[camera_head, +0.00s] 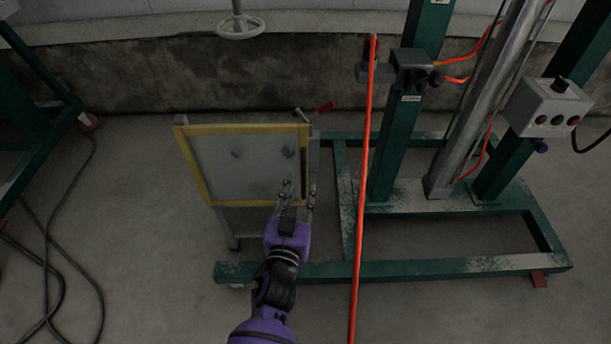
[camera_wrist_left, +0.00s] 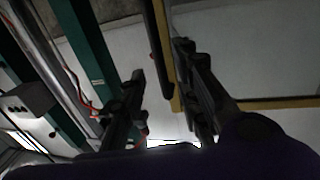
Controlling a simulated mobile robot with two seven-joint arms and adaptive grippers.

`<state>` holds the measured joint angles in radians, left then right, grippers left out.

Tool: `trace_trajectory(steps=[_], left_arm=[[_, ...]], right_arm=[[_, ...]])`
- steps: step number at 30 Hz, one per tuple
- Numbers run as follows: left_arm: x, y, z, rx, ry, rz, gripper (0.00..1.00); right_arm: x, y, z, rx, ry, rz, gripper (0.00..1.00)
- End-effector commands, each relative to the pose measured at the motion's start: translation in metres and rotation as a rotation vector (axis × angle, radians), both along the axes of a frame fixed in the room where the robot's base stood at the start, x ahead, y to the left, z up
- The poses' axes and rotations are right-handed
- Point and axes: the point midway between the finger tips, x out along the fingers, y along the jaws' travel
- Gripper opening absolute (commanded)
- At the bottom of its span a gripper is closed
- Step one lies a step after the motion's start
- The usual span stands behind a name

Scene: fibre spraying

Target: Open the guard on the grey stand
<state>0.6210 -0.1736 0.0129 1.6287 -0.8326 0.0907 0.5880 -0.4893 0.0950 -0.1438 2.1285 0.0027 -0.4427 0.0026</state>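The guard (camera_head: 192,165) is a clear panel in a yellow frame on the grey stand (camera_head: 229,228), left of centre in the head view. It looks closed, but I cannot be sure. A dark upright bar (camera_head: 304,160), probably its handle, runs along its right side. My left gripper (camera_head: 298,184) is in front of the guard's lower right corner, with its fingers apart. In the left wrist view, the dark bar (camera_wrist_left: 157,45) and yellow frame edge (camera_wrist_left: 176,103) show between or beyond the open fingers (camera_wrist_left: 158,60). Contact cannot be told. My right gripper is out of view.
A green steel frame (camera_head: 420,268) with tall posts stands right of the guard. An orange-red line (camera_head: 362,200) crosses in front of it. A button box (camera_head: 548,108) is at right. Cables (camera_head: 48,255) lie at left.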

Motion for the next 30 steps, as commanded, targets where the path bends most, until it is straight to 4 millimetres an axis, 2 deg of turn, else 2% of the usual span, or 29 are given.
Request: trace_trajectory(steps=[3,9,19,26,30], left_arm=[[0.021,-0.004,-0.002,0.002,-0.001,-0.001,0.29],[0.042,-0.008,-0.002,0.002,0.001,0.000,0.29],[0.046,-0.008,-0.001,0.002,0.002,0.002,0.29],[0.046,-0.008,-0.001,0.002,0.002,0.001,0.01],[0.046,-0.008,-0.001,0.002,0.002,0.001,0.00]], right_arm=[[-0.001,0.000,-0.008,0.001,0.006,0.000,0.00],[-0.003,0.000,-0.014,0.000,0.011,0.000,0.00],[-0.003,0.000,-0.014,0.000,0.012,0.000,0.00],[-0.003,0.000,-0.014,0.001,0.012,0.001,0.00],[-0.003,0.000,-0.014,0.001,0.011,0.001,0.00]])
